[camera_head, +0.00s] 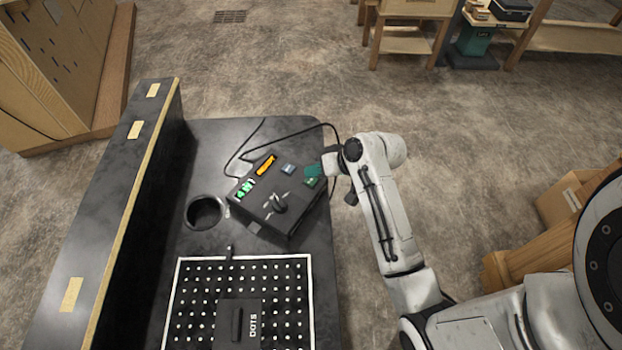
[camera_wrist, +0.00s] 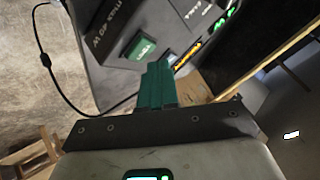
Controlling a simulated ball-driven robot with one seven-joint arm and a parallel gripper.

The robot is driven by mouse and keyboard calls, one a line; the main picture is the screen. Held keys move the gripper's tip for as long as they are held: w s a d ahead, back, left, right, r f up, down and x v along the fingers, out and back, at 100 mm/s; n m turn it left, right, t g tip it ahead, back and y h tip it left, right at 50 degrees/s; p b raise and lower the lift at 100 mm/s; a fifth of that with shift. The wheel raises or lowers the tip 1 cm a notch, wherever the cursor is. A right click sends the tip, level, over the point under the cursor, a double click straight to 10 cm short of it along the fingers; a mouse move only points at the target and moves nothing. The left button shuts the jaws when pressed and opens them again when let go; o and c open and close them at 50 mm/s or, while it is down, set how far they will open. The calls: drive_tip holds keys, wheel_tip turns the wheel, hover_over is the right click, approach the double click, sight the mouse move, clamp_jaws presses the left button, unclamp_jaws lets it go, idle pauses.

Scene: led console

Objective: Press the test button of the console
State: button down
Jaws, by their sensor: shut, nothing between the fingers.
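The black console (camera_head: 264,205) sits on the dark table, with a knob, an orange display, green lights and a few small buttons on its top. It fills the upper part of the wrist view (camera_wrist: 110,58). A green button (camera_head: 312,182) is near its right corner; it shows in the wrist view as a lit green square with blurred lettering (camera_wrist: 141,47). My gripper (camera_head: 314,170), with teal fingers, is shut and empty. In the wrist view its fingertips (camera_wrist: 158,66) are just below and beside the green button; I cannot tell whether they touch it.
A black cable (camera_head: 290,133) loops behind the console. A round black ring (camera_head: 204,212) lies left of it. In front is a white-dotted board (camera_head: 192,278) with a black box marked DOTS (camera_head: 238,325). A tall dark panel (camera_head: 125,190) walls the table's left side.

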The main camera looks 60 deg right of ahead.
sight(315, 181)
drive_tip(key=shift+f, duration=0.15)
drive_tip(key=shift+f, duration=0.3)
drive_tip(key=shift+f, duration=0.45)
idle(0.8)
drive_tip(key=shift+r, duration=0.1)
drive_tip(key=shift+r+p, duration=0.7)
drive_tip(key=shift+r, duration=0.1)
wheel_tip(315, 181, up, 5)
drive_tip(key=p, duration=0.5)
drive_tip(key=shift+r, duration=0.1)
idle(0.9)
